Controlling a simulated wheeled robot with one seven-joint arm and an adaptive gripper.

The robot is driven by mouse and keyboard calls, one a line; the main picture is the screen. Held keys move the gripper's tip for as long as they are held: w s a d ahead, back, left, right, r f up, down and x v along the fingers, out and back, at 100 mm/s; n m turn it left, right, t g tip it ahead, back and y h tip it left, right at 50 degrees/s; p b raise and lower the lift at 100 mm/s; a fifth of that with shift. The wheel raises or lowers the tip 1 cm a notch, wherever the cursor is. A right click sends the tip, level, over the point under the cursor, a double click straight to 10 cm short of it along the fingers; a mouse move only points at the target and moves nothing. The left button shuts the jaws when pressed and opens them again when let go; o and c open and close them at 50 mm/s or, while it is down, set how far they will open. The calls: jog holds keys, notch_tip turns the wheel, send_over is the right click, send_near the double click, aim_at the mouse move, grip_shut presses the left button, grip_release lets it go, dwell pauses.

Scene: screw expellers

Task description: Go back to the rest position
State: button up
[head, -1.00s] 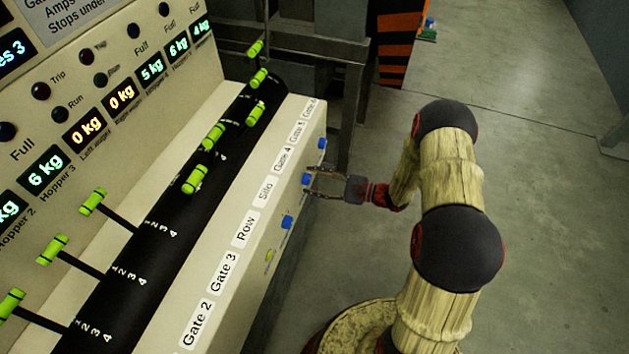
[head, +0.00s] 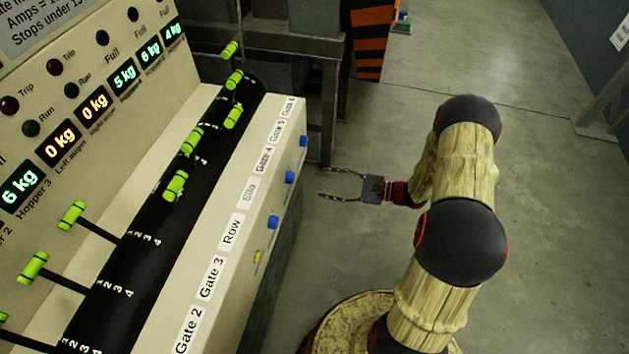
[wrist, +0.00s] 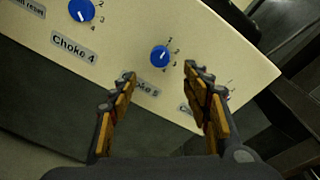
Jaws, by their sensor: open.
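My gripper (head: 342,184) is open and empty in the head view, to the right of the console's front edge and apart from it, over the floor. In the wrist view my gripper (wrist: 160,80) shows its two fingers spread, with nothing between them. Beyond the fingers is the console's front panel with blue knobs. One blue knob (wrist: 160,56) appears above the "Choke 5" label, which a finger partly covers. Another blue knob (wrist: 81,10) is above "Choke 4".
The console (head: 225,235) fills the left, with green-handled levers (head: 175,186) in black slots and lit kilogram displays. A dark metal frame (head: 325,110) stands behind the gripper. An orange-and-black striped post (head: 368,40) is farther back. The grey floor (head: 540,150) at right is open.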

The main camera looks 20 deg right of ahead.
jog(key=shift+v, duration=0.75)
